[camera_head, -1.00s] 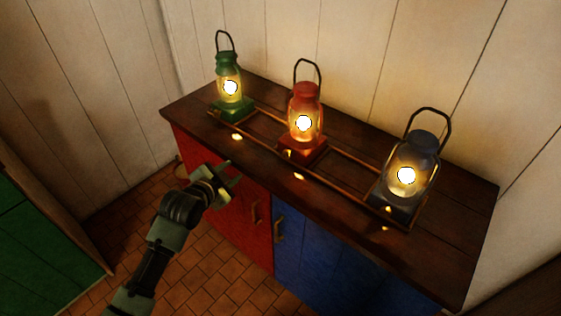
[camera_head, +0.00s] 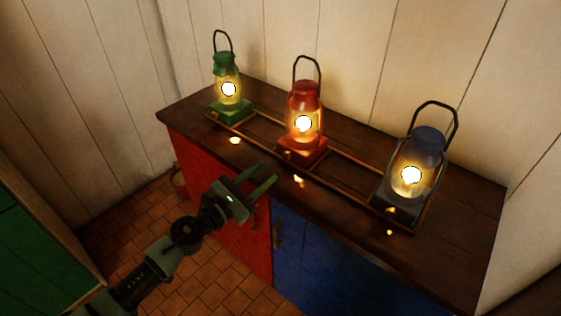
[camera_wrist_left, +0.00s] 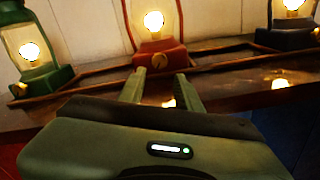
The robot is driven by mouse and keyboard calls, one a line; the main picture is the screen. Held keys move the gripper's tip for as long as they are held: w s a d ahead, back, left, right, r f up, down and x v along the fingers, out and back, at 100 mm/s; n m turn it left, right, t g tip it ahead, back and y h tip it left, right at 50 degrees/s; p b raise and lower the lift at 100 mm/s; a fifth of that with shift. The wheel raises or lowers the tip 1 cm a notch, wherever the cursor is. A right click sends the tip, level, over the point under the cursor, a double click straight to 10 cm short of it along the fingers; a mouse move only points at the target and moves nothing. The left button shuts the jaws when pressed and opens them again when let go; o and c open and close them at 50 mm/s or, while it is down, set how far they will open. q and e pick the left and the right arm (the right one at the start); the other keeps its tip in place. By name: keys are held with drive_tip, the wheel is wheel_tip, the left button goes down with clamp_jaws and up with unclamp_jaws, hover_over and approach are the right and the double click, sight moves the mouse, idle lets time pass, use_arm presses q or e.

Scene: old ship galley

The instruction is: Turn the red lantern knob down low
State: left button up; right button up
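The red lantern (camera_head: 304,98) stands lit in the middle of the row on the counter. It also shows in the left wrist view (camera_wrist_left: 158,50), with its small brass knob (camera_wrist_left: 159,61) on the front of its red base. In the head view the knob (camera_head: 289,153) is tiny. My left gripper (camera_head: 268,173) is in front of the counter's front edge, pointing toward the red lantern. Its fingers (camera_wrist_left: 158,88) are apart with nothing between them, short of the knob and not touching it. My right gripper is in neither view.
A lit green lantern (camera_head: 228,103) stands to the left and a lit blue-grey lantern (camera_head: 428,142) to the right, in the same low rail (camera_head: 345,157) on the dark wooden counter (camera_head: 466,214). Red (camera_head: 200,163) and blue (camera_head: 320,254) cupboard doors are below.

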sight(285, 157)
use_arm(q)
drive_tip(key=x, duration=0.7)
drive_tip(key=shift+w+d, duration=0.1)
drive_tip(key=shift+w, duration=0.1)
clamp_jaws()
